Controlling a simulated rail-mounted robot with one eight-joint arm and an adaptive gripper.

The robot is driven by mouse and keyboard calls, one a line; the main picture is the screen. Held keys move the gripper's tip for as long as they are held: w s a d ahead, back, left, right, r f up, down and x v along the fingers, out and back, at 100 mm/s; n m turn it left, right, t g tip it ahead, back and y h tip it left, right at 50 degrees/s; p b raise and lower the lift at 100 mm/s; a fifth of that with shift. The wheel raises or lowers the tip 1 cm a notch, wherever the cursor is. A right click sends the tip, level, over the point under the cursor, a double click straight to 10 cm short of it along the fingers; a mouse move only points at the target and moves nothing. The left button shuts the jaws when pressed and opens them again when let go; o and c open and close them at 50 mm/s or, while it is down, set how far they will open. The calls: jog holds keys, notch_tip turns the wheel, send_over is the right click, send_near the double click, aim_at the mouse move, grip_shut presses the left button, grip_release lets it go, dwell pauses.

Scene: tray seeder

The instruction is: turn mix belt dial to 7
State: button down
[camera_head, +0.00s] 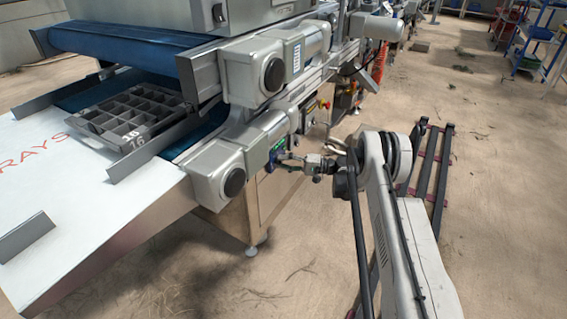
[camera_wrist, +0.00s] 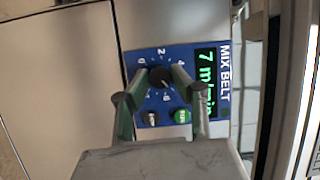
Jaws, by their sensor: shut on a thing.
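The mix belt dial (camera_wrist: 160,77) is a dark round knob on a blue panel marked MIX BELT (camera_wrist: 141,60), which appears turned sideways in the wrist view. Numbers ring the dial, and part of the scale is hidden by my fingers. The display (camera_wrist: 205,80) beside it shows a green 7 m/min. My gripper (camera_wrist: 160,80) is shut on the dial, one finger on each side. In the head view my gripper (camera_head: 287,160) reaches the small panel (camera_head: 276,151) on the side of the lower belt housing; the dial is too small to make out there.
A black seed tray (camera_head: 130,112) lies on the machine at left. Open floor lies below.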

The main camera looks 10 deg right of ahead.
dwell(0.3)
jog(key=c, duration=1.5)
grip_release()
jog(key=v, duration=1.2)
